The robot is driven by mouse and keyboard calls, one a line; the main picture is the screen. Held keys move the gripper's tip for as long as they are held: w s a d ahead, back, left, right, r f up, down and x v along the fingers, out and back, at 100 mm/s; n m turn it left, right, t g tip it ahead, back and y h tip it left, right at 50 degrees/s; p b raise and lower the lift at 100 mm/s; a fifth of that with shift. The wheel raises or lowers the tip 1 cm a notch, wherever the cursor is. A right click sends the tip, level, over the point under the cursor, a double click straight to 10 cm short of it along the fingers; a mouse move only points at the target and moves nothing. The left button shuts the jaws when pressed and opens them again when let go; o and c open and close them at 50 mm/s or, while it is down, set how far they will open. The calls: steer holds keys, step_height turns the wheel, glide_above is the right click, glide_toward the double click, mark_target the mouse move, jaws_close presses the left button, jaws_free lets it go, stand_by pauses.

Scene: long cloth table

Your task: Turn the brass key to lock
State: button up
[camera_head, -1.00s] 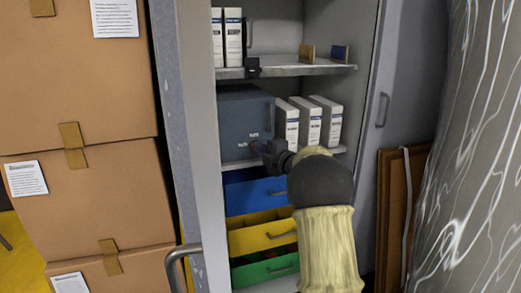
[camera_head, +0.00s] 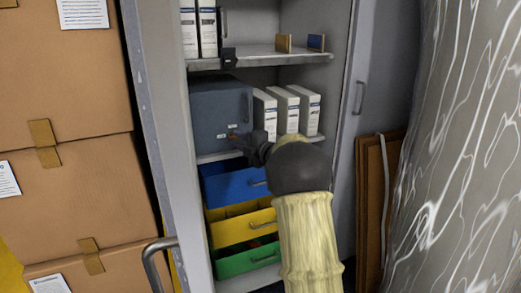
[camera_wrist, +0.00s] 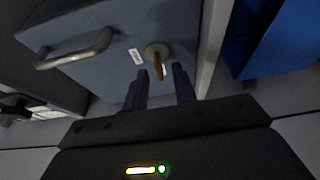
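The brass key (camera_wrist: 158,63) sits in a round lock on the front of a grey-blue metal box (camera_head: 210,110) on the cabinet's middle shelf. In the wrist view the box face (camera_wrist: 110,30) carries a small white label beside the lock and a metal handle. My gripper (camera_wrist: 160,72) is open at the box front. Its two dark fingers stand one on each side of the key's grip, with visible gaps. In the head view my gripper (camera_head: 238,137) is close to the lower right of the box front, and the key is too small to make out clearly.
White binders (camera_head: 286,110) stand right of the box. Blue (camera_head: 232,186), yellow (camera_head: 240,230) and green (camera_head: 245,261) drawers lie below. An upper shelf (camera_head: 270,58) is above. Cardboard boxes (camera_head: 70,190) are stacked left of the cabinet; a marbled pillar (camera_head: 460,130) stands right.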

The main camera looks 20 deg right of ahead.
steer(key=p+v, duration=0.3)
steer(key=v, duration=1.3)
steer(key=shift+s, duration=0.35)
steer(key=shift+w, duration=0.1)
steer(key=s+a+f+m+g+h+p, duration=0.1)
steer(key=s+a+f+m+g+h, duration=0.1)
steer(key=s+a+f+m+g, duration=0.45)
steer(key=s+a+f+m+g+h+p, duration=0.2)
steer(key=s+a+m+h, duration=0.15)
steer(key=s+m, duration=0.6)
steer(key=s+a+f+m+g+h+p, duration=0.1)
steer(key=s+a+f+m+g+h, duration=0.1)
steer(key=s+a+f+m+g, duration=0.45)
step_height(320, 180, up, 40)
steer(key=s+t+p, duration=0.1)
steer(key=s+p, duration=0.1)
steer(key=p, duration=3.5)
steer(key=shift+s+f+p, duration=0.15)
steer(key=shift+s+p, duration=0.05)
steer(key=shift+p, duration=0.2)
